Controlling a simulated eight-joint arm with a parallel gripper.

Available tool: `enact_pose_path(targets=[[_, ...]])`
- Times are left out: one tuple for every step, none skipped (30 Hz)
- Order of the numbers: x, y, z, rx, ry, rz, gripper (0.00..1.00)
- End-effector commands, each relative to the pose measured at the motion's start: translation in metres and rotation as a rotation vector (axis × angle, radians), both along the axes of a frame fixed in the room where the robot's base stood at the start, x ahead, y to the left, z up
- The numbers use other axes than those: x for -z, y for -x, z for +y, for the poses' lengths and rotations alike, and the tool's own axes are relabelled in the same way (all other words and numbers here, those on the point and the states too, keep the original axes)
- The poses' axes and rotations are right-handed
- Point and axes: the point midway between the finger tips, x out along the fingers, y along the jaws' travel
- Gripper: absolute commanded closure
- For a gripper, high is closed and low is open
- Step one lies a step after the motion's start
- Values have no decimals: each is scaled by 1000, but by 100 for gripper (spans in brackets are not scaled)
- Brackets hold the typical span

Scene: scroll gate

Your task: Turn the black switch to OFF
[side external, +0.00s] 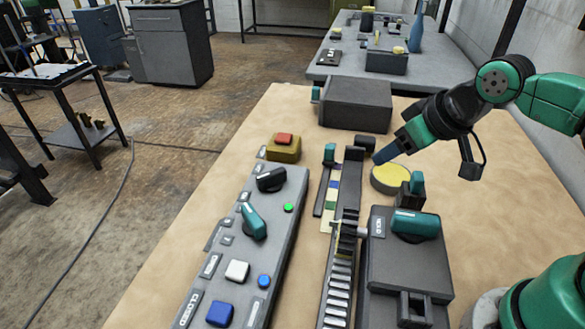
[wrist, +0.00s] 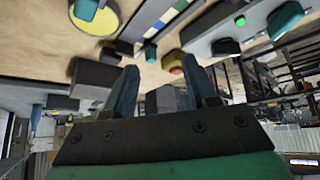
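The black switch (side external: 271,179) is a rotary knob near the far end of the long grey panel (side external: 272,222). Its handle lies slantwise across its base; the small labels beside it are too small to read. In the wrist view the black switch (wrist: 226,47) shows right of centre at the top, by a lit green lamp. My gripper (side external: 379,157) is above the table, well to the right of the switch and near the round yellow-topped piece. In the wrist view my gripper (wrist: 165,78) has its two fingers apart with nothing between them.
A teal knob (side external: 252,221), white button (side external: 237,271) and blue button (side external: 220,314) share the panel. A red button on a yellow base (side external: 284,147) stands beyond its far end. A toothed rack (side external: 338,280) and dark box (side external: 410,262) stand right of the panel.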

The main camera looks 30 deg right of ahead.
Motion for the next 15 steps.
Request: enact_pose_path(targets=[[-5, -7, 4, -48, 24, 22, 45], [-9, -12, 6, -86, 42, 37, 45], [-13, -19, 11, -146, 71, 62, 45], [-16, -25, 14, -195, 94, 84, 45], [-19, -31, 18, -248, 117, 105, 45], [-22, -40, 24, -322, 149, 134, 45], [-24, -47, 28, -378, 172, 155, 45], [-25, -54, 33, -434, 194, 176, 45], [-25, -63, 39, -509, 223, 204, 45], [-25, -70, 45, -567, 243, 224, 45], [-24, -77, 50, -624, 263, 244, 45], [-23, -85, 57, -702, 287, 270, 45], [-21, -92, 63, -761, 306, 288, 45], [-19, -98, 68, -819, 323, 307, 45], [-15, -106, 76, -899, 344, 330, 45]])
